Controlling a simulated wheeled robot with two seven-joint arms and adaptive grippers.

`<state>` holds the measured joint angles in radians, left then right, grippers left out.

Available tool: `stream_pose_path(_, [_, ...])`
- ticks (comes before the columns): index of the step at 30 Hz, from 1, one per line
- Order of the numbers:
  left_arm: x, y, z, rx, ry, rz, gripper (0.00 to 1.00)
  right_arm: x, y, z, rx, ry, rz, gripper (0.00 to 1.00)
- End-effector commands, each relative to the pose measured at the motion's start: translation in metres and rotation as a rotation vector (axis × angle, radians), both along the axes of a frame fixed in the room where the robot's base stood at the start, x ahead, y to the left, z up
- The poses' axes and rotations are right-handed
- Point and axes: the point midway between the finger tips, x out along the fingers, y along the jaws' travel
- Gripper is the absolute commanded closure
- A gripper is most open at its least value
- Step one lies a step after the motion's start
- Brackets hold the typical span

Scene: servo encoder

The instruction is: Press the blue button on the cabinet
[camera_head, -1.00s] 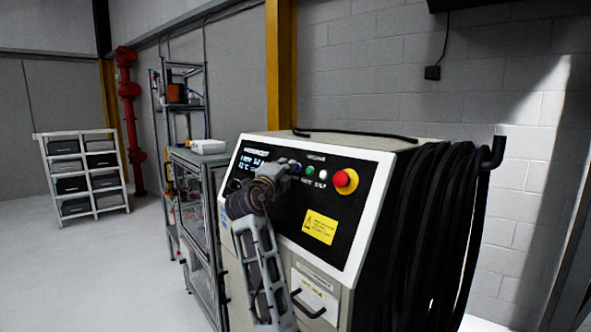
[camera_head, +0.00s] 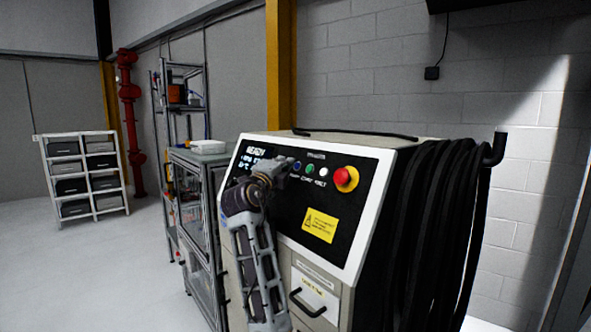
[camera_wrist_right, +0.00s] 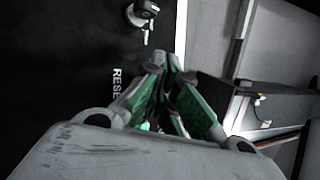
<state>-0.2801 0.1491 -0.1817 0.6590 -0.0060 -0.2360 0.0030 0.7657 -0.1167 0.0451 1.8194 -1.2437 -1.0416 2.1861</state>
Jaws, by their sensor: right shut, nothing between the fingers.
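The cabinet (camera_head: 355,144) has a sloped black control panel. The blue button (camera_head: 297,166) is in its upper row, left of a green button (camera_head: 309,169) and a white button (camera_head: 323,172). My right gripper (camera_head: 280,168) is shut and empty, in front of the panel just left of the blue button. I cannot tell whether it touches the panel. In the right wrist view, its green-padded fingers (camera_wrist_right: 170,62) are together beside the panel's "RESET" label. The blue button is not seen there. My left gripper is not in view.
A red emergency button (camera_head: 346,178) sits right of the row. A key switch (camera_wrist_right: 143,14) shows in the wrist view. Thick black cables (camera_head: 440,235) hang on the cabinet's right side. A metal-framed station (camera_head: 200,155) stands to the left, and a drawer shelf (camera_head: 85,175) farther back.

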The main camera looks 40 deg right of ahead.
Motion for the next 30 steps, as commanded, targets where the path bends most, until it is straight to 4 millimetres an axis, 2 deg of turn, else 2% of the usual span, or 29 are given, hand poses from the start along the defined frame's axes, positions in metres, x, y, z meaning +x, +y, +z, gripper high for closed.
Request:
stream_pose_path(11, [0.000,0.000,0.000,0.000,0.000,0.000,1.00,0.000,0.002,0.002,0.000,0.000,0.000,1.00])
stream_pose_path(30, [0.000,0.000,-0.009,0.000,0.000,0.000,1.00,-0.002,0.036,0.017,0.000,-0.001,0.001,1.00])
